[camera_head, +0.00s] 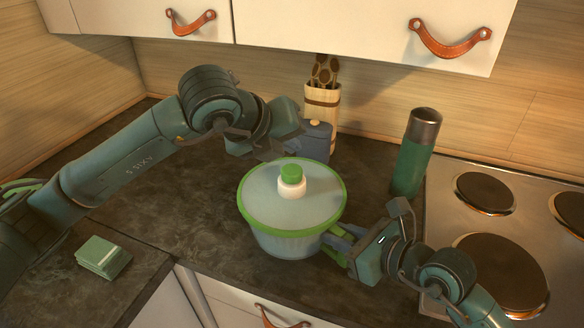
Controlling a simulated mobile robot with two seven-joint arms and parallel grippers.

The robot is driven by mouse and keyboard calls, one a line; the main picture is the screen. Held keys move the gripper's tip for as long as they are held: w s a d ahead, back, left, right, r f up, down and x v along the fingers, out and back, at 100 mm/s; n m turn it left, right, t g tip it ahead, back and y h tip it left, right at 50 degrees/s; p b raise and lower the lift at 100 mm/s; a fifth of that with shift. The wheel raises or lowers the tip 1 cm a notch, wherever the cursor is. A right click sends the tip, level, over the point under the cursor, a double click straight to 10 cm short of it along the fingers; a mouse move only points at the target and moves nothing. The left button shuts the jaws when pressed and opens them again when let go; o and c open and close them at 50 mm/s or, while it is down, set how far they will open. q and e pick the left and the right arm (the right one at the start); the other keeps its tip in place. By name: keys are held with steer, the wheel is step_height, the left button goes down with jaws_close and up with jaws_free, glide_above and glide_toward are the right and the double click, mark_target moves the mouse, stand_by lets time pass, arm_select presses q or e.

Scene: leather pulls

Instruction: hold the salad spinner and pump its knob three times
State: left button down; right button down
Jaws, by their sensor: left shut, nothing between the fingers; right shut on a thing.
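The salad spinner (280,241) stands upright on the dark counter, with a pale bowl, a green rim and a translucent lid. Its knob (291,174) is green on a white collar at the lid's centre, and it stands up above the lid. My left gripper (281,149) is shut and empty, above the back of the lid, just behind and left of the knob and apart from it. My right gripper (336,243) is shut on the spinner's right side below the rim. Its fingertips are partly hard to make out against the bowl.
A green bottle (413,160) stands behind on the right, beside the hob (460,225). A dark blue container (318,142) and a utensil holder (322,106) stand behind the spinner. Green folded cloths (102,256) lie at left. Cabinets (365,30) overhang the back.

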arm_select(q)
steer(key=shift+r, duration=1.35)
arm_select(e)
steer(key=c, duration=1.2)
jaws_free()
steer(key=shift+o, duration=0.2)
steer(key=shift+d, duration=0.1)
